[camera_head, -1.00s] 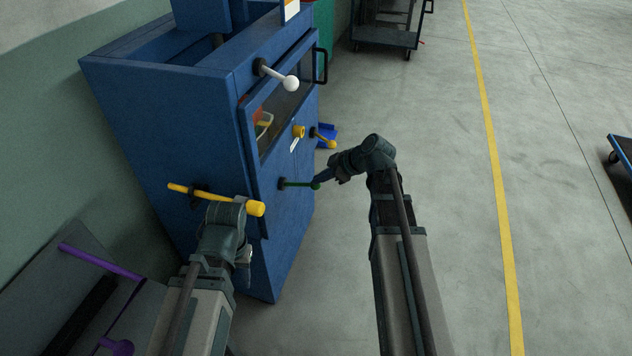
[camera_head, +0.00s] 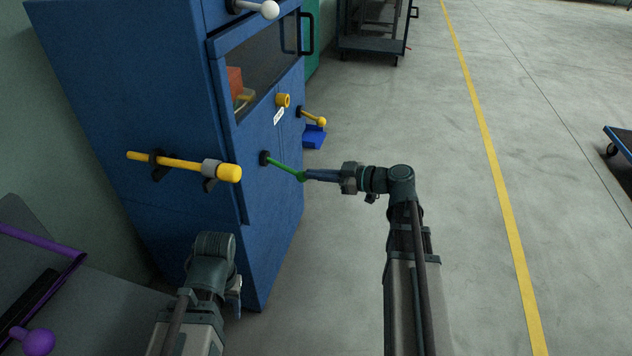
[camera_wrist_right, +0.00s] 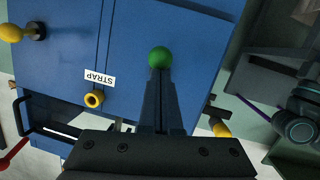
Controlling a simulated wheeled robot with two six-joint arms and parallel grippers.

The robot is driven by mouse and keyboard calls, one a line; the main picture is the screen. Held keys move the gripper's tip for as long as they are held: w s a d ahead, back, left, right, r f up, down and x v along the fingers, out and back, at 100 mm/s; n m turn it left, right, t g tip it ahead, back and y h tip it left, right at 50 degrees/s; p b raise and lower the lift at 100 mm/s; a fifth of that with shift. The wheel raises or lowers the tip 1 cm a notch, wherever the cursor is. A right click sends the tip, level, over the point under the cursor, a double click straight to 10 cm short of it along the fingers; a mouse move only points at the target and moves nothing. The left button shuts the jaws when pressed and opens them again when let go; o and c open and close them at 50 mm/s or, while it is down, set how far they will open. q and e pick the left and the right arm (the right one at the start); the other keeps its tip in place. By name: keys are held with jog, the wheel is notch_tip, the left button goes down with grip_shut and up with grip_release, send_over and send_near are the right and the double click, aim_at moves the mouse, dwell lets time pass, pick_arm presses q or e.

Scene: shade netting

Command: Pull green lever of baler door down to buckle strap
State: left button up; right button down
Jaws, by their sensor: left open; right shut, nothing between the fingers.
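The baler (camera_head: 110,110) is a tall blue cabinet with a windowed door. The green lever (camera_head: 283,166) sticks out of its front, sloping down to the right from a dark pivot to a ball end. My right gripper (camera_head: 310,175) is shut and empty, its fingertips at the ball end. In the right wrist view the green ball (camera_wrist_right: 160,58) shows just beyond the shut fingertips (camera_wrist_right: 160,72); I cannot tell whether they touch. My left gripper (camera_head: 234,298) is low at the cabinet's left front, away from the lever, its fingers mostly hidden. A STRAP label (camera_wrist_right: 99,78) shows on the door.
A yellow-handled rod (camera_head: 190,166) sits left of the green lever. A yellow lever (camera_head: 313,117), a yellow knob (camera_head: 283,100) and a white-balled lever (camera_head: 262,9) are also on the baler. A grey surface with purple handles (camera_head: 40,342) is at left.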

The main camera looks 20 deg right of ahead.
pick_arm(q)
jog(key=shift+f+b, duration=0.35)
jog(key=shift+f, duration=0.25)
pick_arm(e)
jog(key=shift+f, duration=0.6)
pick_arm(q)
jog(key=shift+f, duration=0.1)
pick_arm(e)
jog(key=shift+a+f, duration=0.1)
